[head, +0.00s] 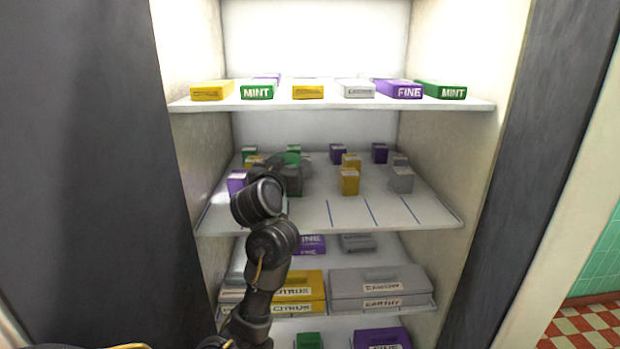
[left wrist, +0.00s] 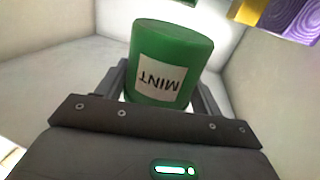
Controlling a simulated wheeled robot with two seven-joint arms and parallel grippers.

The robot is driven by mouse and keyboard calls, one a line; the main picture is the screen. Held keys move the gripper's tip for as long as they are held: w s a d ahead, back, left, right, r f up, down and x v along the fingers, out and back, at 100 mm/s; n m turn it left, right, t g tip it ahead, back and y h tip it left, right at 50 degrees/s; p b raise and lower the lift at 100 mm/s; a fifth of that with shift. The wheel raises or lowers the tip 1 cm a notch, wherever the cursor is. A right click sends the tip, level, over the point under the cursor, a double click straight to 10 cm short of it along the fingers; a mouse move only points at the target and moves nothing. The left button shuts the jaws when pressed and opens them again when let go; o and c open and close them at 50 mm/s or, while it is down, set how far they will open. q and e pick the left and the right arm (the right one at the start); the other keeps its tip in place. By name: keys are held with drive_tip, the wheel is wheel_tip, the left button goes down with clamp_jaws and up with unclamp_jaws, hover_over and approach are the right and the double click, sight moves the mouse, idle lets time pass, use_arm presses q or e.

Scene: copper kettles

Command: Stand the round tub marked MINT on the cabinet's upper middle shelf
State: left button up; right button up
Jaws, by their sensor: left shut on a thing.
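The green round tub (left wrist: 172,60) marked MINT is between the fingers of my left gripper (left wrist: 163,88) in the left wrist view, and its label reads upside down there. My left gripper is shut on it. In the head view my left gripper (head: 276,170) is at the left part of the cabinet's upper middle shelf (head: 305,213), mostly hidden by my wrist. A bit of green shows just beyond it; I cannot tell whether it is the tub. Whether the tub touches the shelf is hidden. My right gripper is not in view.
Small purple, yellow and grey containers stand on the upper middle shelf, including a yellow one (head: 349,182) and a grey one (head: 401,180). Its front strip with blue lines is bare. The top shelf (head: 330,103) holds several flat boxes. Lower shelves hold larger boxes, including a grey one (head: 378,290).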

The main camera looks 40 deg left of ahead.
use_arm(q)
drive_tip(key=shift+n, duration=0.3)
drive_tip(key=a, duration=0.1)
drive_tip(key=a+r, duration=0.1)
drive_tip(key=s+a, duration=0.1)
drive_tip(key=shift+a+r, duration=0.3)
drive_tip(key=shift+y, duration=0.4)
drive_tip(key=f, duration=0.3)
drive_tip(key=f+b, duration=0.1)
drive_tip(key=f, duration=0.1)
drive_tip(key=shift+s+a+f, duration=0.2)
drive_tip(key=shift+a, duration=0.05)
wheel_tip(320, 180, down, 4)
drive_tip(key=shift+r+p, duration=0.1)
drive_tip(key=shift+p, duration=0.2)
drive_tip(key=shift+f, duration=0.2)
drive_tip(key=shift+d, duration=0.1)
